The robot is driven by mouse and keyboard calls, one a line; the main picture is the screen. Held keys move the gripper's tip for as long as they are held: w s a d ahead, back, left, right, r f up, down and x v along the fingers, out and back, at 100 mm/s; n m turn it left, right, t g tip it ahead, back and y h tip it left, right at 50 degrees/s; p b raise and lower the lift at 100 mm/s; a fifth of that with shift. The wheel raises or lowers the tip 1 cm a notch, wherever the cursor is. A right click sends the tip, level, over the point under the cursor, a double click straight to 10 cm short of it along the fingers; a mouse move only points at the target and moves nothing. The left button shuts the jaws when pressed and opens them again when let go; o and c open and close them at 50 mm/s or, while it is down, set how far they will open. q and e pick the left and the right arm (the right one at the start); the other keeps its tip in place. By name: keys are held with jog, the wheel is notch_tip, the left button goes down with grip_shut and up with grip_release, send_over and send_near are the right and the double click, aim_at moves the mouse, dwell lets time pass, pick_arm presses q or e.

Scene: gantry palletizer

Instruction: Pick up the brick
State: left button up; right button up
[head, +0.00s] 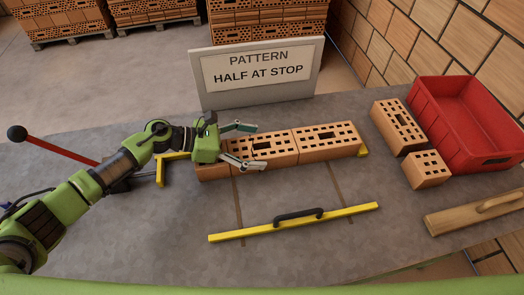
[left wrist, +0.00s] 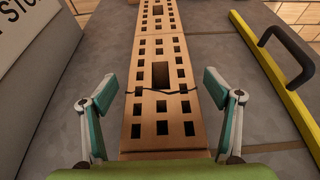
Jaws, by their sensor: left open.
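A row of orange perforated bricks lies on the grey table in the head view. The near brick (left wrist: 162,120) lies between my left fingers in the left wrist view, with a jagged dark crack across it. Another brick (head: 327,139) continues the row to the right. My left gripper (head: 250,146) is open over the left part of the row, one finger on each long side; in the left wrist view (left wrist: 160,90) gaps show between fingers and brick. The gripper hides part of the row's left end. My right gripper is not in view.
A sign (head: 258,75) reading "PATTERN HALF AT STOP" stands behind the row. A yellow bar with a black handle (head: 295,222) lies in front. At right are a loose brick (head: 398,125), a half-size brick (head: 427,169), a red crate (head: 425,110) and a wooden float (head: 475,213).

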aim_at(255, 147)
pick_arm(q)
jog(key=c, duration=1.7)
jog(key=shift+w+r, duration=0.1)
jog(key=shift+r, duration=0.1)
jog(key=c, duration=0.5)
jog(key=shift+o, duration=0.2)
jog(key=shift+r+p, duration=0.3)
jog(key=shift+r, duration=0.2)
jog(key=r+p, duration=0.2)
jog(key=r, duration=0.1)
jog(key=shift+s, duration=0.2)
jog(key=s+d+r+p, duration=0.3)
jog(key=s+r+p, duration=0.6)
jog(key=s+p, duration=0.4)
jog(key=shift+s+p, duration=0.15)
jog(key=shift+p, duration=0.2)
